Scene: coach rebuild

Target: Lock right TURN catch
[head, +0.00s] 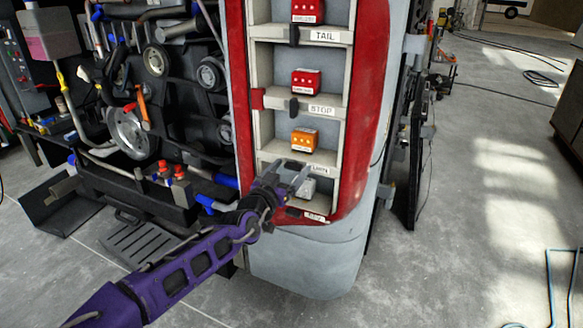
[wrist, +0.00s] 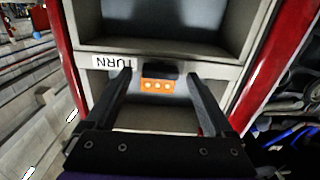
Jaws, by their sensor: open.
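The TURN bay holds an orange lamp block (head: 305,139), with the TURN label (head: 318,169) on the ledge below it. In the wrist view the ledge label (wrist: 113,62) appears upside down. The dark TURN catch (wrist: 162,68) sits on that ledge beside the label, in front of the orange lamp block (wrist: 160,86). My gripper (head: 291,171) is at the ledge; its open fingers (wrist: 158,80) stand on either side of the catch with nothing held. In the head view my gripper hides the catch. Whether the fingers touch it, I cannot tell.
Above are the STOP catch (head: 294,106) and TAIL catch (head: 294,35), both upright, with red lamp blocks. Engine parts (head: 150,95) crowd the left.

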